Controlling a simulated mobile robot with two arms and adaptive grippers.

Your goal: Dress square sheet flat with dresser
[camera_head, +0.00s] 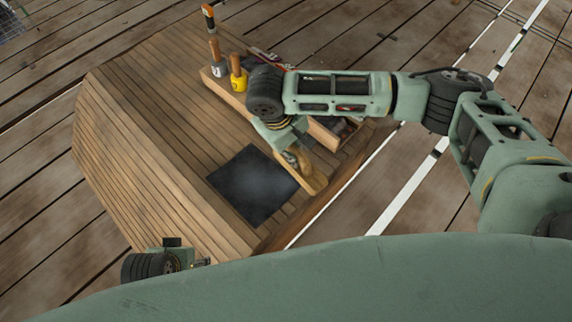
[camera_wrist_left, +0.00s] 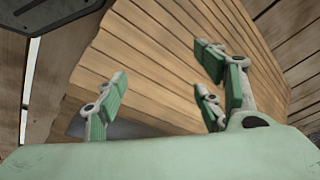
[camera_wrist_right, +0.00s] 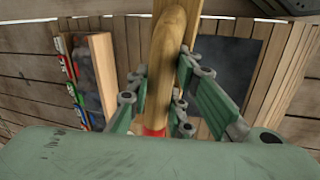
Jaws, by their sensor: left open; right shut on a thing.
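The square sheet (camera_head: 245,190) is dark grey and lies on the slatted wooden bench surface; it also shows in the right wrist view (camera_wrist_right: 228,68). The dresser (camera_head: 316,182) is a pale wooden tool, also in the right wrist view (camera_wrist_right: 166,50), with a red band low on it. My right gripper (camera_head: 296,158) is shut on it, at the sheet's right edge. I cannot tell whether the dresser touches the sheet. My left gripper (camera_head: 200,262) is empty at the bottom left, its fingers apart in the left wrist view (camera_wrist_left: 160,95), away from the sheet.
A wooden tool holder (camera_head: 226,92) stands behind the sheet, partly hidden by my right arm. It holds a yellow-collared tool (camera_head: 238,78) and a grey-collared tool (camera_head: 216,62). An orange-and-black-handled tool (camera_head: 208,16) is beyond it. The slatted slope (camera_head: 130,160) at left is clear.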

